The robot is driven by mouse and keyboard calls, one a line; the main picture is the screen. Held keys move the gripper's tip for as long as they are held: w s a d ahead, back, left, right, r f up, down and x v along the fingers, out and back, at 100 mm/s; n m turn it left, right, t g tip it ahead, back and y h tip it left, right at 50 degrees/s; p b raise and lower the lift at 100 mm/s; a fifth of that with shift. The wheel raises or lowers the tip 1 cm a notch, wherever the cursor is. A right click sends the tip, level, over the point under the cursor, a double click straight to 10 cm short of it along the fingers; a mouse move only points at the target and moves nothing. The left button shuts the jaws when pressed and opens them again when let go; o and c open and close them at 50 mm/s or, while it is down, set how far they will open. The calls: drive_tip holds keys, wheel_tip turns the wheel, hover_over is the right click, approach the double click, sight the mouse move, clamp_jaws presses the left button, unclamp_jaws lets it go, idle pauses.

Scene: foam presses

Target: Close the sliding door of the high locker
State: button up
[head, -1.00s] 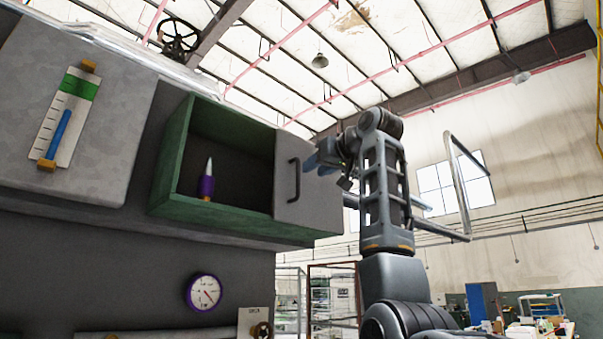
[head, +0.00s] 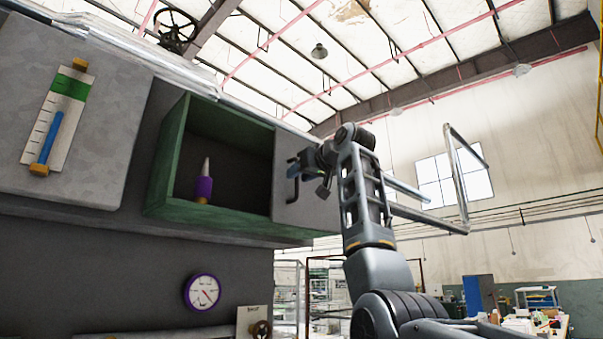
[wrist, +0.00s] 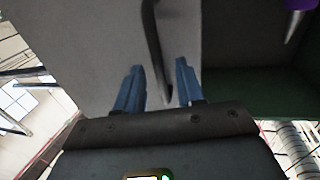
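The high locker (head: 225,216) has a green frame and stands open on its left side. Its grey sliding door (head: 316,208) covers the right end. The door has a dark upright bar handle (head: 291,192), whose upper part is hidden by my gripper in the head view. My gripper (head: 295,168) is at the handle. In the wrist view the blue fingers (wrist: 158,86) are spread apart, with the handle (wrist: 153,45) between them. I cannot tell whether either finger touches it.
A purple bottle (head: 203,186) with a pale pointed tip stands inside the locker's open part. A panel with a blue and green gauge (head: 60,115) is at the left. A round purple-rimmed dial (head: 202,292) is below. Open room lies to the right.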

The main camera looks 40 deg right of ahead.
drive_tip(key=shift+c, duration=0.4)
clamp_jaws()
drive_tip(key=shift+a, duration=0.1)
